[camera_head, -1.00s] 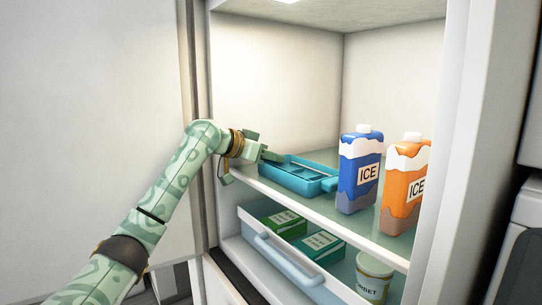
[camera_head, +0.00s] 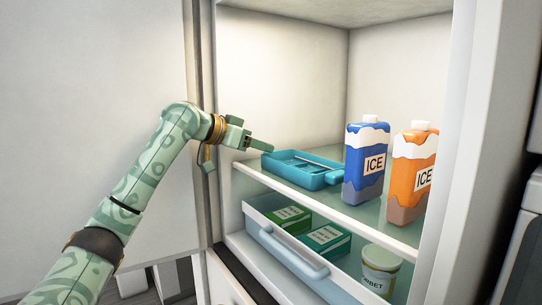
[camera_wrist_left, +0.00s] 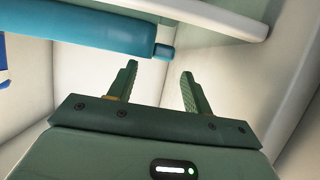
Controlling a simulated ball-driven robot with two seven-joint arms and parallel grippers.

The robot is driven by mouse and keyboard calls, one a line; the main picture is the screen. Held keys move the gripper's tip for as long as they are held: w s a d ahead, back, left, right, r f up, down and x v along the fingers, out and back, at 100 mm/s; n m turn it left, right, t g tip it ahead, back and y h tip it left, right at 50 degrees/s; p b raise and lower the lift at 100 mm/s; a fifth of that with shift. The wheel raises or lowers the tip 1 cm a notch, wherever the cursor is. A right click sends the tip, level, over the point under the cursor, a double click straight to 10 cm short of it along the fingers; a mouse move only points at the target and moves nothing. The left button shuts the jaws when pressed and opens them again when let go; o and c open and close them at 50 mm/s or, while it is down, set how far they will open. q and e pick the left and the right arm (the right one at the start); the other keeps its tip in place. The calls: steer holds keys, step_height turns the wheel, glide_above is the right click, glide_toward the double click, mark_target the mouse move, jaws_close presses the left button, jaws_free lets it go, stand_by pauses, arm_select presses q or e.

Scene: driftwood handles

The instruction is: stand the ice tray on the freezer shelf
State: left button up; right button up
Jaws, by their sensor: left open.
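The blue ice tray (camera_head: 296,172) lies flat on the freezer shelf (camera_head: 350,214), at the left side of it, beside the blue ice bottle. My left gripper (camera_head: 262,146) is above and to the left of the tray, apart from it, with empty jaws. In the left wrist view the two green fingers (camera_wrist_left: 160,85) are spread with nothing between them. The tray (camera_wrist_left: 95,36) shows there as a blue bar beyond the fingertips. My right gripper is in neither view.
A blue ice bottle (camera_head: 366,163) and an orange ice bottle (camera_head: 412,173) stand on the shelf to the right of the tray. Below is a clear drawer (camera_head: 292,252) with green boxes (camera_head: 325,239) and a sorbet tub (camera_head: 379,271). The shelf's back area is clear.

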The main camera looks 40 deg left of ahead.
arm_select(q)
steer(key=b+v, duration=0.1)
steer(key=v, duration=0.5)
steer(key=shift+s, duration=0.15)
stand_by(0.3)
